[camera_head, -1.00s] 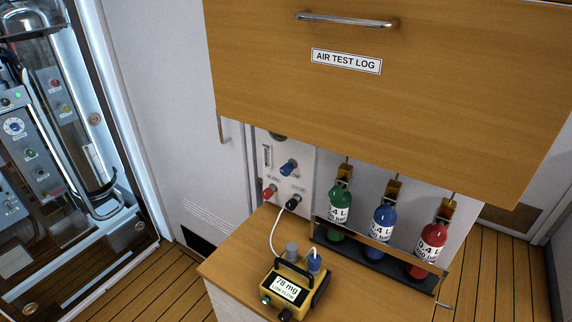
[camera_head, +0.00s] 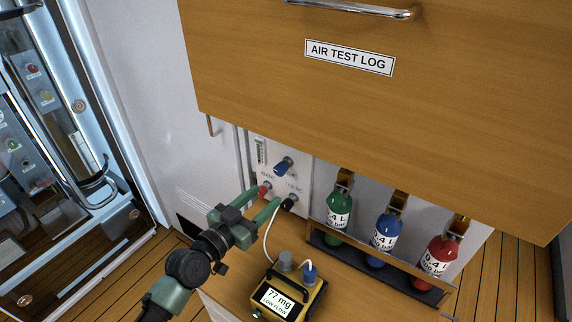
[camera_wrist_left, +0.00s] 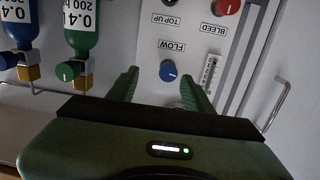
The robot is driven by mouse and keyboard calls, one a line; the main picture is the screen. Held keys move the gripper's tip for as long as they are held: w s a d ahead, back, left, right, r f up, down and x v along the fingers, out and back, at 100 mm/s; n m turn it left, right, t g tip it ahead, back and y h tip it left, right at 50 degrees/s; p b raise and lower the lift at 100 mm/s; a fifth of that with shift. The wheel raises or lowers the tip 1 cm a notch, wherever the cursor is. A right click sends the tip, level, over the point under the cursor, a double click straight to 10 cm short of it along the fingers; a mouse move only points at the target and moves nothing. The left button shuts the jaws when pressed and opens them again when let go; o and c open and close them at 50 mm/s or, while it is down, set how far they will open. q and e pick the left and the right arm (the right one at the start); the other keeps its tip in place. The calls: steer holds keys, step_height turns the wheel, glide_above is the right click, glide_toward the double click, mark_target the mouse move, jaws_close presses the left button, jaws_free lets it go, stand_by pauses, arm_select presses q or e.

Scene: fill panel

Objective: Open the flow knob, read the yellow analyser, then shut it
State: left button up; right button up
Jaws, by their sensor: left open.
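The blue flow knob (camera_head: 284,164) is on the white panel (camera_head: 300,176). In the left wrist view the flow knob (camera_wrist_left: 168,71) sits under the label FLOW, and its white mark shows. My left gripper (camera_head: 268,197) is open and empty, below the flow knob in the head view. In the left wrist view its fingers (camera_wrist_left: 159,75) point at the panel, with the flow knob between their tips in the picture; I see no contact. The yellow analyser (camera_head: 266,302) stands on the wooden top and reads 77 mg, LOW FLOW. My right gripper is not in view.
A red bleed knob (camera_wrist_left: 229,6) and a black top-up knob (camera_wrist_left: 165,3) are near the flow knob. A white hose (camera_head: 267,238) runs from panel to analyser. Green (camera_head: 338,207), blue (camera_head: 386,230) and red (camera_head: 440,254) bottles stand right. A wooden cabinet front (camera_head: 400,110) overhangs.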

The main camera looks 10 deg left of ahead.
mark_target(278, 172)
arm_select(q)
steer(key=shift+t, duration=0.4)
steer(key=x, duration=0.3)
steer(key=a+x, duration=0.1)
steer(key=x, duration=0.1)
steer(key=r+p+x, duration=0.1)
steer(key=x, duration=0.2)
steer(key=shift+w+a, duration=0.1)
steer(key=shift+w, duration=0.65)
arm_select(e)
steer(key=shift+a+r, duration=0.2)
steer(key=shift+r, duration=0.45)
arm_select(q)
steer(key=shift+s, duration=0.1)
jaws_close()
